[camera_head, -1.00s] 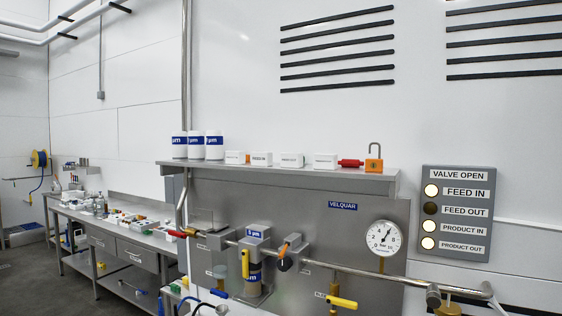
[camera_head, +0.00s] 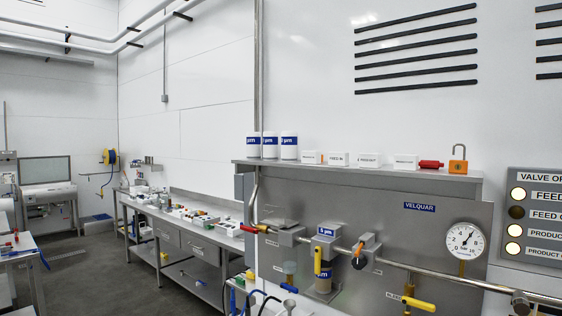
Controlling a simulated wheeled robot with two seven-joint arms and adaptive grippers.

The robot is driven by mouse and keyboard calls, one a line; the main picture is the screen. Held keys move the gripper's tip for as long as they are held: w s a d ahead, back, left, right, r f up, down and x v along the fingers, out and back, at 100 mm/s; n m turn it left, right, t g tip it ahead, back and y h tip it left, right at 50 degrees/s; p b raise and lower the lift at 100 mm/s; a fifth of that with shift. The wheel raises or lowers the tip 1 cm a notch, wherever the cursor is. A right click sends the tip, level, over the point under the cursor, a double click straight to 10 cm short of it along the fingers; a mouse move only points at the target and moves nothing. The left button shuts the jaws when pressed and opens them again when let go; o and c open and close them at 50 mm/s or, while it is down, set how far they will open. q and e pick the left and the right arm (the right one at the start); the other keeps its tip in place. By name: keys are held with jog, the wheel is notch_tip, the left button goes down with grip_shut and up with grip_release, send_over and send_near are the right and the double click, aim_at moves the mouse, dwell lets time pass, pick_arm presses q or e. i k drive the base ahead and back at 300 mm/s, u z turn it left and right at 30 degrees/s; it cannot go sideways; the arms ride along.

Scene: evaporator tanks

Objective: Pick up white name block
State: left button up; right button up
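Several white name blocks stand in a row on the steel shelf (camera_head: 350,170) above the valve panel. From left to right they are a first white block (camera_head: 310,157), a second white block (camera_head: 338,159) with dark lettering, a third white block (camera_head: 368,160) and a fourth white block (camera_head: 405,162). Their lettering is too small to read surely. Neither of my grippers shows in this view.
White canisters with blue labels (camera_head: 271,146) stand left of the blocks; a red piece (camera_head: 431,164) and an orange padlock (camera_head: 457,160) stand right. Below are a pipe with valves, a gauge (camera_head: 464,241) and a yellow handle (camera_head: 418,304). A long bench (camera_head: 190,232) runs left; open floor lies beside it.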

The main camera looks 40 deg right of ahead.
aim_at(371, 160)
jog(key=u, duration=0.2)
jog(key=i, duration=1.85)
jog(key=z, duration=2.4)
